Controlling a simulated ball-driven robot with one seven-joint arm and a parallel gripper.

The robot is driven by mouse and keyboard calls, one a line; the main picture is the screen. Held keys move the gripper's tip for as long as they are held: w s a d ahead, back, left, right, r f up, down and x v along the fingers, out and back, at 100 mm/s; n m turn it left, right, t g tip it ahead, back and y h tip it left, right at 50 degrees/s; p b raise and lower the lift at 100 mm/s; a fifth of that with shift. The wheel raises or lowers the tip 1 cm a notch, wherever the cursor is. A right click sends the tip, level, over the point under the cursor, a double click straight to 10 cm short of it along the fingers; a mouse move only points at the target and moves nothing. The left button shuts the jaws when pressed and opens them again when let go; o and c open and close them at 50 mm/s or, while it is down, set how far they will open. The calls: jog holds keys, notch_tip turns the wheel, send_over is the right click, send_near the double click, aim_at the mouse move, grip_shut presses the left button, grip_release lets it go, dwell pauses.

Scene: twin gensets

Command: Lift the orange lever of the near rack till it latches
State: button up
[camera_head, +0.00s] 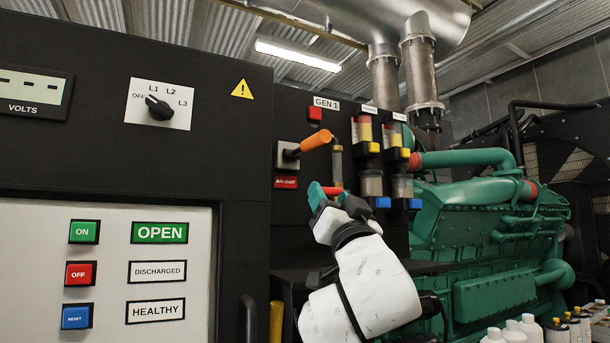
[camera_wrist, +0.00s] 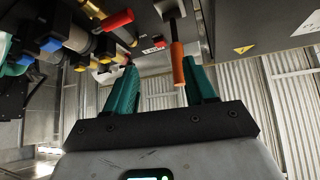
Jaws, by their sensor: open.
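The orange lever (camera_head: 315,141) sticks out from a grey plate on the black GEN 1 rack (camera_head: 297,104), its handle angled up and to the right. In the wrist view the orange lever (camera_wrist: 178,66) hangs in the gap between my two teal fingers, closer to the right one. My gripper (camera_head: 318,194) is below the lever in the head view, with clear space between them. It is open in the wrist view (camera_wrist: 162,68) and holds nothing. Whether a finger touches the lever cannot be told.
A red handle (camera_wrist: 118,20) is left of the lever in the wrist view. Filter bowls with blue and yellow parts (camera_head: 372,150) stand right of the lever. A black cabinet (camera_head: 240,130) with buttons fills the left; a green engine (camera_head: 490,230) is at right.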

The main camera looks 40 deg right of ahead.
jog(key=t, duration=0.2)
send_near(319, 146)
jog(key=r, duration=0.2)
jog(key=shift+n, duration=0.3)
jog(key=p+x, duration=0.1)
jog(key=x, duration=0.2)
jog(key=p+x, duration=0.2)
jog(key=x, duration=0.1)
jog(key=p+x, duration=0.1)
jog(key=x, duration=0.2)
jog(key=shift+w+d+f, duration=0.15)
jog(key=shift+w+f, duration=0.15)
jog(key=shift+w, duration=0.1)
jog(key=shift+w+d+r+p, duration=0.25)
jog(key=shift+w+r+p, duration=0.2)
jog(key=shift+w, duration=0.1)
jog(key=shift+f, duration=0.1)
grip_shut()
